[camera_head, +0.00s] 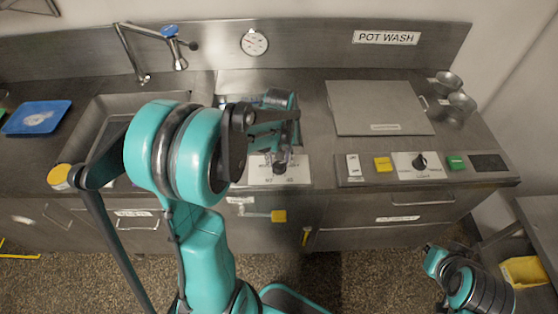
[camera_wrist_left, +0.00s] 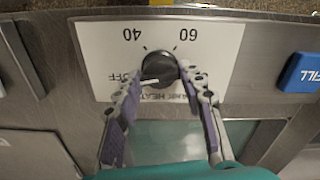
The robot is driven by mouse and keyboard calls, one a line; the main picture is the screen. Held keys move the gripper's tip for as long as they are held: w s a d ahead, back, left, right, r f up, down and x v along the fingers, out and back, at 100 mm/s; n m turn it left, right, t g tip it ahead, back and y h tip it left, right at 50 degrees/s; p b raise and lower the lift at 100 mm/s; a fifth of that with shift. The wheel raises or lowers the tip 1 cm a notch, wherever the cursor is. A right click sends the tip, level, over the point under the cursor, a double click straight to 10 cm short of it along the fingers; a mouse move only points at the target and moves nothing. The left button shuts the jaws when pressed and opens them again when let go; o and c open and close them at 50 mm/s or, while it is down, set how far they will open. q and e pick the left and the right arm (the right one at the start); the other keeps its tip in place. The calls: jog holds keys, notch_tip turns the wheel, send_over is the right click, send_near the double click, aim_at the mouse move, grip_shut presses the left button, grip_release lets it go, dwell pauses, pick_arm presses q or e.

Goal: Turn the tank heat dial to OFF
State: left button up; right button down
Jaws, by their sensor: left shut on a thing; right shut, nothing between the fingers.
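The tank heat dial (camera_wrist_left: 162,66) is a round black knob on a white plate (camera_wrist_left: 90,45) marked OFF, 40 and 60, seen in the left wrist view. Its white pointer line lies toward the left, on the OFF side. My left gripper (camera_wrist_left: 163,74) is shut on the dial, one finger on each side of it. In the head view my left gripper (camera_head: 281,162) reaches down at the counter's front panel and largely hides the dial. My right gripper (camera_head: 435,258) is low at the bottom right, small and away from the counter; its fingers are hard to make out.
A blue FILL button (camera_wrist_left: 300,72) is right of the dial plate in the wrist view. Another black dial (camera_head: 420,161) sits between yellow (camera_head: 382,164) and green (camera_head: 456,162) buttons. A sink tap (camera_head: 140,70) and a flat lid (camera_head: 375,105) are behind.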

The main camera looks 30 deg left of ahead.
aim_at(279, 163)
pick_arm(q)
jog(key=shift+n, duration=0.4)
jog(key=o, duration=1.2)
jog(key=shift+c, duration=0.2)
jog(key=shift+r, duration=0.1)
notch_tip(279, 163, up, 12)
jog(key=s+d+f+m+t+b, duration=0.2)
jog(key=s+d+f+m+t, duration=0.1)
jog(key=s+d+m+t, duration=0.4)
jog(key=s+d+m, duration=0.2)
jog(key=s+d, duration=0.1)
jog(key=s, duration=0.1)
jog(key=shift+d+f+m, duration=0.25)
jog(key=shift+d+m, duration=0.05)
